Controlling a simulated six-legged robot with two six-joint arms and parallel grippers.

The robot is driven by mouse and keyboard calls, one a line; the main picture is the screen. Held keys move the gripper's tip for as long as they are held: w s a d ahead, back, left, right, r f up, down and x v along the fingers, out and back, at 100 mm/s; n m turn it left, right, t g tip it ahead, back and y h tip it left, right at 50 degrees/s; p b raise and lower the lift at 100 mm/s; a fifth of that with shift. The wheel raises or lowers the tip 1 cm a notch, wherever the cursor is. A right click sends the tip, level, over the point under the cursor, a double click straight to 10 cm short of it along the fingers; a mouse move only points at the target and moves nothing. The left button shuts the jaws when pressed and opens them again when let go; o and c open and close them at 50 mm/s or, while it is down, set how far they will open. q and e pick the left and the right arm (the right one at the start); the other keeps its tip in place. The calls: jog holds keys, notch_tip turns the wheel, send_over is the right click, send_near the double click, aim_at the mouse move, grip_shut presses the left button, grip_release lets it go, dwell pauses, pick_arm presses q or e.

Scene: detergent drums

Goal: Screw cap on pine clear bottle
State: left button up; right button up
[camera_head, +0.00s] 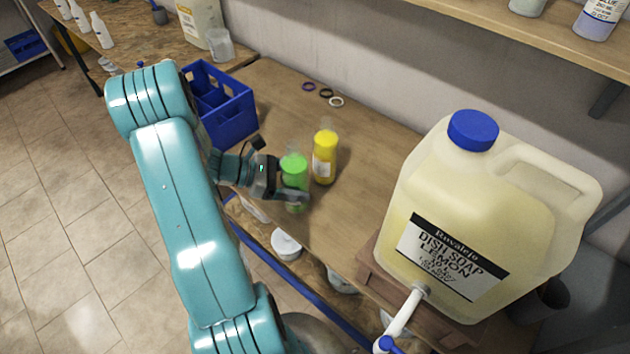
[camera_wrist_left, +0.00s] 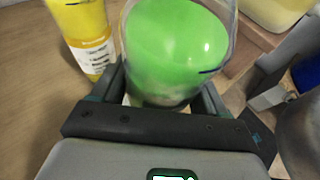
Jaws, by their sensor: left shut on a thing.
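A clear bottle with bright green liquid (camera_head: 293,168) stands near the front edge of the wooden bench. My left gripper (camera_head: 290,194) is shut around its body. In the left wrist view the green bottle (camera_wrist_left: 178,45) sits between the two fingers (camera_wrist_left: 165,95), and its liquid shows through the clear wall. No cap shows on it. Three small rings, purple (camera_head: 308,87), dark (camera_head: 326,93) and pale (camera_head: 336,102), lie on the bench by the wall. I cannot tell if they are caps. My right gripper is not in view.
A yellow bottle (camera_head: 325,158) stands close behind and right of the green one; it also shows in the wrist view (camera_wrist_left: 82,35). A blue divided crate (camera_head: 232,118) is at left. A large dish soap drum (camera_head: 490,220) with a white tap (camera_head: 402,318) stands at right.

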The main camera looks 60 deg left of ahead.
pick_arm(q)
jog(key=shift+s, duration=0.25)
jog(key=shift+a, duration=0.1)
jog(key=o, duration=0.7)
jog(key=shift+c, duration=0.2)
jog(key=c, duration=0.7)
jog(key=shift+o, duration=0.2)
jog(key=shift+s, duration=0.1)
